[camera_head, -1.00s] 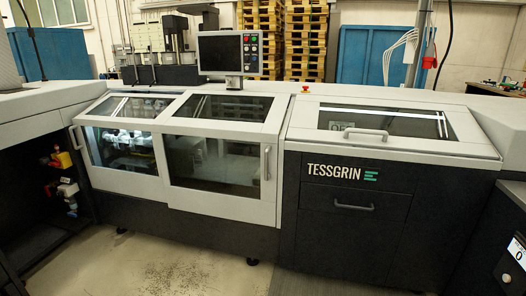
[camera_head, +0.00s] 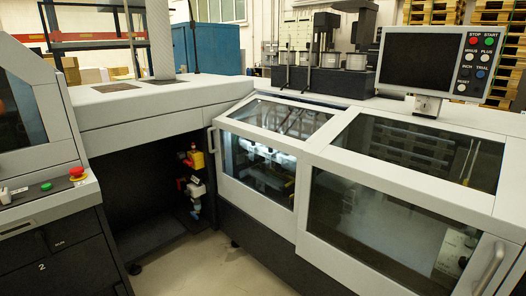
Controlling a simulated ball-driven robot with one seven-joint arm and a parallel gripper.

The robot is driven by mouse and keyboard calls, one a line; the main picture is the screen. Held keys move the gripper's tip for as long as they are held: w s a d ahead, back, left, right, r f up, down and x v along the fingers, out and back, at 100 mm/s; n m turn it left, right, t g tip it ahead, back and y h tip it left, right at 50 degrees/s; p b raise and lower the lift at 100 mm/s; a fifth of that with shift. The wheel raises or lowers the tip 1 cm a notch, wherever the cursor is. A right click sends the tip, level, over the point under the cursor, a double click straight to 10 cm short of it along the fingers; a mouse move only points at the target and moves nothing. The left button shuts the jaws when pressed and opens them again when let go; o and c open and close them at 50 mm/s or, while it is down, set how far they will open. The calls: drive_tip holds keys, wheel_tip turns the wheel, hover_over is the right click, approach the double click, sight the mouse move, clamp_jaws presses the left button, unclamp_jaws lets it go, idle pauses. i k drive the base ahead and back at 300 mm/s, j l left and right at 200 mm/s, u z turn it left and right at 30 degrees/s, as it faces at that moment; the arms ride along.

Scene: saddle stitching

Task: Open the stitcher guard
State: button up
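The stitcher guard (camera_head: 310,158) is a pale grey framed cover with dark clear windows on the front of the machine, in the head view. Its left section (camera_head: 258,168) and its right section (camera_head: 386,222) both look shut. An upright handle (camera_head: 210,140) is at the left edge of the left section. Another handle (camera_head: 488,268) is at the lower right edge of the right section. Lit machine parts show behind the left window. My gripper is not in view.
A control panel (camera_head: 433,62) with a screen and buttons stands on top at the right. A dark recess with coloured fittings (camera_head: 195,175) is left of the guard. A unit with a red stop button (camera_head: 77,172) is at far left. Some floor (camera_head: 190,268) shows in front.

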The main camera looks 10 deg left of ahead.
sight(258, 150)
drive_tip(key=i+j+u, duration=0.2)
drive_tip(key=i+u, duration=0.25)
drive_tip(key=i, duration=0.5)
drive_tip(key=i+l+u, duration=0.1)
drive_tip(key=i+u, duration=0.4)
drive_tip(key=i, duration=0.45)
